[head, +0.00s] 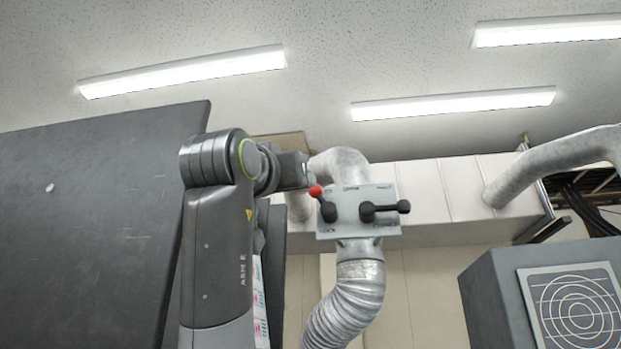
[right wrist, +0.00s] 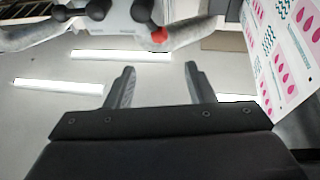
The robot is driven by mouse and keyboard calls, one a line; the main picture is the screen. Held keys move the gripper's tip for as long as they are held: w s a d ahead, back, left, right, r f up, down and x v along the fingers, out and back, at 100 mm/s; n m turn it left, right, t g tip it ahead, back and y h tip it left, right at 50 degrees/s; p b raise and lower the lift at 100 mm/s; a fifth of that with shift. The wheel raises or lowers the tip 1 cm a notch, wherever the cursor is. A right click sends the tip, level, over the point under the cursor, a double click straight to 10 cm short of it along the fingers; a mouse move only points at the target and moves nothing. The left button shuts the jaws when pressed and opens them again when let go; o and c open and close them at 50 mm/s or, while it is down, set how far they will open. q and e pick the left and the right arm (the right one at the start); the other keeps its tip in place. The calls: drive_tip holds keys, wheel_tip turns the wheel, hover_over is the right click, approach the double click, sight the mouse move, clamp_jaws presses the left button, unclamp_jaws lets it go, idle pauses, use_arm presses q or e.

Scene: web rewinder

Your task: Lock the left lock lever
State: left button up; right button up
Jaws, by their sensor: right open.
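A light grey panel (head: 348,222) carries two black levers. The left lock lever (head: 328,211) has a red ball knob (head: 315,190) and points up and slightly left from its hub. The knob also shows in the right wrist view (right wrist: 160,34), above the gap between my fingers. My right gripper (head: 306,170) is beside and just above the knob in the head view; its fingers are mostly hidden there. In the wrist view my right gripper (right wrist: 160,68) is open, with nothing between its fingers. My left gripper is not in view.
The right lever (head: 385,208) lies horizontal, its handle pointing right. A silver duct (head: 345,300) runs below the panel and another bends behind its top. A large dark board (head: 90,210) stands left. A grey box with a circular grille (head: 575,310) is at lower right.

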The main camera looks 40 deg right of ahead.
sight(313, 192)
drive_tip(key=p+x, duration=0.1)
drive_tip(key=x, duration=0.2)
drive_tip(key=p+x, duration=0.1)
drive_tip(key=x, duration=0.2)
drive_tip(key=p+x, duration=0.2)
drive_tip(key=x, duration=0.2)
drive_tip(key=shift+w+d+f, duration=0.1)
drive_tip(key=shift+d+f, duration=0.1)
drive_tip(key=shift+f, duration=0.1)
drive_tip(key=shift+w+d+r+p, duration=0.15)
drive_tip(key=shift+d+r+p, duration=0.1)
drive_tip(key=shift+d+p, duration=0.1)
drive_tip(key=shift+w+d+r, duration=0.15)
drive_tip(key=shift+d, duration=0.1)
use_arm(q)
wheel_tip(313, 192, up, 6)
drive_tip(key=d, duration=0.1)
use_arm(e)
drive_tip(key=shift+w+d, duration=0.2)
drive_tip(key=shift+d, duration=0.05)
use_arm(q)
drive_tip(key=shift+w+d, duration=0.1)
use_arm(e)
drive_tip(key=shift+c, duration=0.3)
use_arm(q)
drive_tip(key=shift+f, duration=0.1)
use_arm(e)
drive_tip(key=shift+s+a, duration=0.1)
drive_tip(key=c, duration=0.9)
